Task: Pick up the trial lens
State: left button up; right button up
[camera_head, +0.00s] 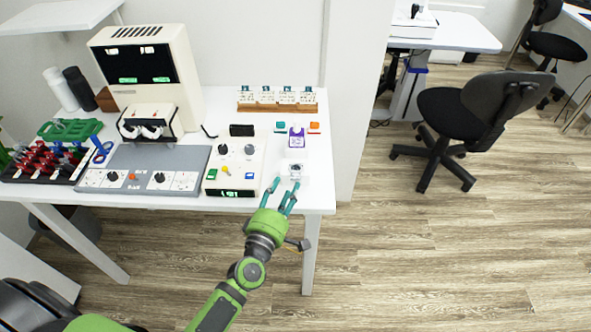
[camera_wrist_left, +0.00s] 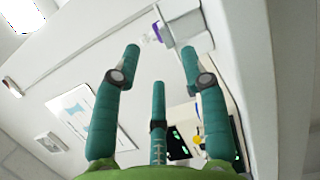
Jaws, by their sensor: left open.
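My left gripper (camera_head: 281,190) is open and empty, its teal fingers spread at the front right edge of the white table (camera_head: 318,185). Just beyond the fingertips, a small clear-and-white piece (camera_head: 295,170) sits on the table; it may be the trial lens, but it is too small to tell. A blue ring-shaped piece (camera_head: 102,152) at the left could also be a lens. In the left wrist view, the three fingers (camera_wrist_left: 160,60) are apart with nothing between them. My right gripper is not in view.
A purple-and-white device (camera_head: 297,137) stands behind the small piece. A white control box (camera_head: 236,160) with knobs is left of the gripper. A wooden rack (camera_head: 277,107) stands at the back. A large cream instrument (camera_head: 150,75) fills the left.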

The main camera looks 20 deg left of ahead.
aim_at(293, 179)
pick_arm(q)
jog(key=w, duration=0.5)
jog(key=shift+d+f, duration=0.2)
jog(key=shift+f, duration=0.15)
jog(key=shift+s, duration=0.1)
jog(key=c, duration=0.9)
